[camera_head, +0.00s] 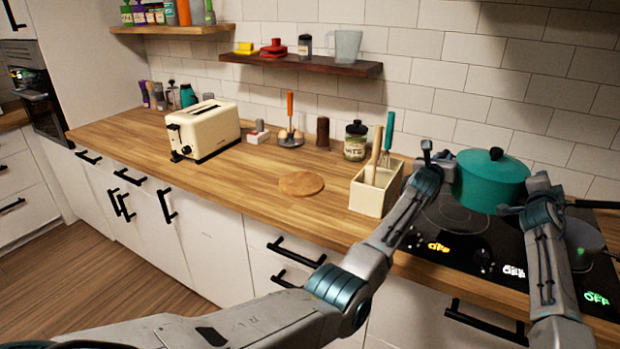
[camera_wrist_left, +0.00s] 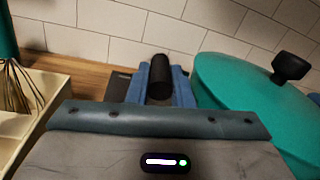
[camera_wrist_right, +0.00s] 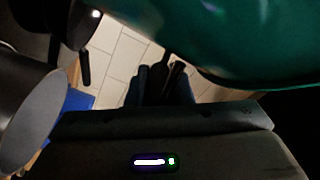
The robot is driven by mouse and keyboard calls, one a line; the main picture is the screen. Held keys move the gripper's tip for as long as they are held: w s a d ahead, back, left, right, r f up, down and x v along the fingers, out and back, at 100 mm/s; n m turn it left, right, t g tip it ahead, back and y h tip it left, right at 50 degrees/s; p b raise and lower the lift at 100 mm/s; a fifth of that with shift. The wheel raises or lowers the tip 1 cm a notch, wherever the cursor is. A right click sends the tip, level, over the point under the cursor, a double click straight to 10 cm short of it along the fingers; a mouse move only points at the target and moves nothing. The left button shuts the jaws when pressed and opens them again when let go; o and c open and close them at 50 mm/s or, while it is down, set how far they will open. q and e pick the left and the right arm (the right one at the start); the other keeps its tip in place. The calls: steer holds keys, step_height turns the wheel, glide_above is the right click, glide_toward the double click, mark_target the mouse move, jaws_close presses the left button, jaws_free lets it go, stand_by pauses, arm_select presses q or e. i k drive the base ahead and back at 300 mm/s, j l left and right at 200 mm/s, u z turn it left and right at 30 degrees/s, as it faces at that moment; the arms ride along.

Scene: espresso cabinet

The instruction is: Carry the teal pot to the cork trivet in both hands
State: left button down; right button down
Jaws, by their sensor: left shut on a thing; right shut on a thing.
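The teal pot (camera_head: 490,183) with its lid and black knob is over the black hob at the right. I cannot tell whether its base is clear of the hob. My left gripper (camera_head: 436,156) is shut on the pot's left handle. The left wrist view shows a black handle (camera_wrist_left: 160,74) between the fingers, beside the teal pot (camera_wrist_left: 250,105). My right gripper (camera_head: 535,190) is shut on the pot's other handle, which is mostly hidden; the teal pot (camera_wrist_right: 235,40) fills the upper right wrist view. The round cork trivet (camera_head: 301,184) lies bare on the wooden counter.
A cream utensil holder (camera_head: 376,191) stands between trivet and pot, with a glass jar (camera_head: 356,143) behind. A toaster (camera_head: 203,130) is left of the trivet. A grey pan (camera_head: 582,240) is on the hob's right. A dark shelf (camera_head: 300,64) hangs above the counter.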

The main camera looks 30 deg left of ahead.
mark_target(301, 181)
steer(key=k+j+z, duration=0.1)
steer(key=k+j+u, duration=0.3)
steer(key=k+j, duration=0.15)
steer(key=j, duration=0.2)
steer(key=k+j+u, duration=0.1)
steer(key=j, duration=0.25)
steer(key=i+j+u, duration=0.1)
steer(key=i, duration=0.2)
steer(key=i+j+u, duration=0.1)
steer(key=i, duration=0.2)
